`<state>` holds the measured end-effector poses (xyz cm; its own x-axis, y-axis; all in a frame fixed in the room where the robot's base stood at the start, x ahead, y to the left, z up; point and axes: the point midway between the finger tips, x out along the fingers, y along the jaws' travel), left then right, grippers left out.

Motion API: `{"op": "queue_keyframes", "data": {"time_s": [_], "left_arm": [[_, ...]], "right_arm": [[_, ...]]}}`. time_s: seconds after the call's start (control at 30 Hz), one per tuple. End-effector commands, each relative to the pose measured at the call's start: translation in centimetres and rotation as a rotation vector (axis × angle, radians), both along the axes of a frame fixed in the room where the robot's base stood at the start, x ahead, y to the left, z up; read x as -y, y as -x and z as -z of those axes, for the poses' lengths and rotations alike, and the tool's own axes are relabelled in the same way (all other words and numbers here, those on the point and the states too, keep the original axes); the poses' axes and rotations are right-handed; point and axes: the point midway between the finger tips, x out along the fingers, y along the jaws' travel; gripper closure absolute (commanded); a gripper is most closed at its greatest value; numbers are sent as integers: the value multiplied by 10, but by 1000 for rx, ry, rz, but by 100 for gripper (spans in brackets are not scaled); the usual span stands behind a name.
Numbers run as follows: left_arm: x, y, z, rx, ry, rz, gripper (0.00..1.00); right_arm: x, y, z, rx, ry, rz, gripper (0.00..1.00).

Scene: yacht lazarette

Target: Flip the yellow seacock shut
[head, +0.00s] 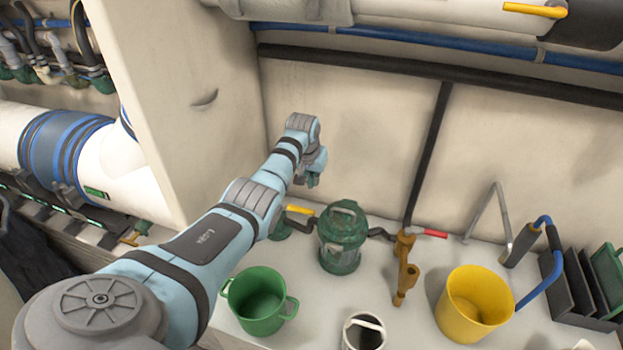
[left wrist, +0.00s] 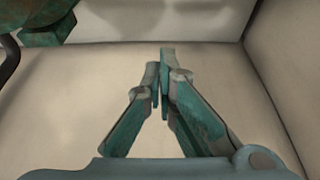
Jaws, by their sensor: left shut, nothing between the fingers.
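The yellow seacock handle (head: 301,210) shows just beyond my left forearm, low by the back wall. It lies roughly level, beside a green valve body (head: 282,229) that my arm partly covers. My left gripper (head: 313,181) is above the handle and apart from it, near the wall. In the left wrist view the gripper (left wrist: 162,85) is shut, with nothing between its fingers. The handle cannot be made out in that view. My right gripper is not in view.
A green strainer (head: 342,240) stands right of the handle. Beyond it are a bronze fitting (head: 405,268) with a red handle (head: 432,233) and a yellow bucket (head: 474,302). A green pot (head: 259,300) stands in front. Another yellow lever (head: 535,9) is on the upper pipe.

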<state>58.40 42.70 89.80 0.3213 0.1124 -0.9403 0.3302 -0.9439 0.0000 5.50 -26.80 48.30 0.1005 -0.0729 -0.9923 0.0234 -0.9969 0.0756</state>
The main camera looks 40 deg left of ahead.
Motion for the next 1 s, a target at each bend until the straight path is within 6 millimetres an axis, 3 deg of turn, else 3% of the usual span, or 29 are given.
{"op": "queue_keyframes", "data": {"time_s": [0.03, 0.23, 0.3, 0.43, 0.67, 1.0], "left_arm": [[-1, -3, 16, -1, 2, -1, 100], [-4, -13, 47, 1, -1, 1, 100], [-4, -7, 40, -1, -4, 1, 100], [2, 6, 37, 2, -4, 3, 100], [8, 24, 45, 1, -2, 2, 100], [8, 25, 47, 1, -2, 2, 100]], "right_arm": [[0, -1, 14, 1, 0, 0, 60], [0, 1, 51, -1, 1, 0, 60], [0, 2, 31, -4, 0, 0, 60], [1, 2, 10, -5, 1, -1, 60], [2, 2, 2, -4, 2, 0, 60], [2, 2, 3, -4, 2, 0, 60]]}}
